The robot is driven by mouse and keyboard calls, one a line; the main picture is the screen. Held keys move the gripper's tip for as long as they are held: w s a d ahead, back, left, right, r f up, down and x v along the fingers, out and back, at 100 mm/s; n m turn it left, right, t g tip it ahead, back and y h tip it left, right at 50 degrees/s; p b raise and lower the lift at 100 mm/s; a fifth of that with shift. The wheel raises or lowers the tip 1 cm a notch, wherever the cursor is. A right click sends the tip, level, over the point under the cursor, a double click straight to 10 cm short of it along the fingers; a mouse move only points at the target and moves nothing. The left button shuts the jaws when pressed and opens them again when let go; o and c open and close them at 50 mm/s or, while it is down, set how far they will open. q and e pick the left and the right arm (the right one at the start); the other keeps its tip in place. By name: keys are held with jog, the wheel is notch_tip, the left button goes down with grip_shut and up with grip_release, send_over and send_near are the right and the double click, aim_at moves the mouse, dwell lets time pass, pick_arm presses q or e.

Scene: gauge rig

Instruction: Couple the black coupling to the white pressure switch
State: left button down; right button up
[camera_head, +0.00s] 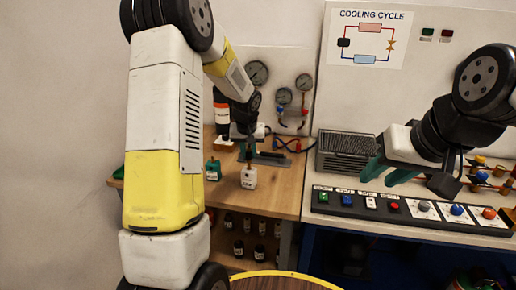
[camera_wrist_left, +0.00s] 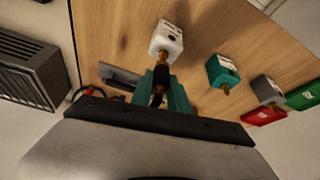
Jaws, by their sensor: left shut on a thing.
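The white pressure switch (camera_head: 249,178) stands on the wooden bench top, and it also shows in the left wrist view (camera_wrist_left: 167,40) with a brass stem. My left gripper (camera_head: 246,148) is just above it, shut on the black coupling (camera_wrist_left: 160,80), which sits between the teal fingers. The coupling's end lies close to the switch's stem; I cannot tell whether they touch. In the head view the coupling is small and hard to make out. My right gripper (camera_head: 376,181) is open and empty above the button panel, well to the right.
A green switch (camera_head: 213,171) stands left of the white one. The left wrist view shows a grey switch (camera_wrist_left: 268,91) with red and green blocks further right. A grey finned unit (camera_head: 345,152) and a black button panel (camera_head: 405,208) are to the right. Gauges (camera_head: 284,97) hang behind.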

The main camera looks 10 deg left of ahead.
pick_arm(q)
jog(key=shift+f, duration=0.2)
dwell(0.4)
jog(key=shift+f, duration=0.85)
jog(key=shift+f, duration=0.35)
dwell(0.4)
jog(key=c, duration=1.4)
grip_release()
jog(key=shift+c, duration=0.2)
jog(key=shift+o, duration=0.5)
jog(key=o, duration=0.5)
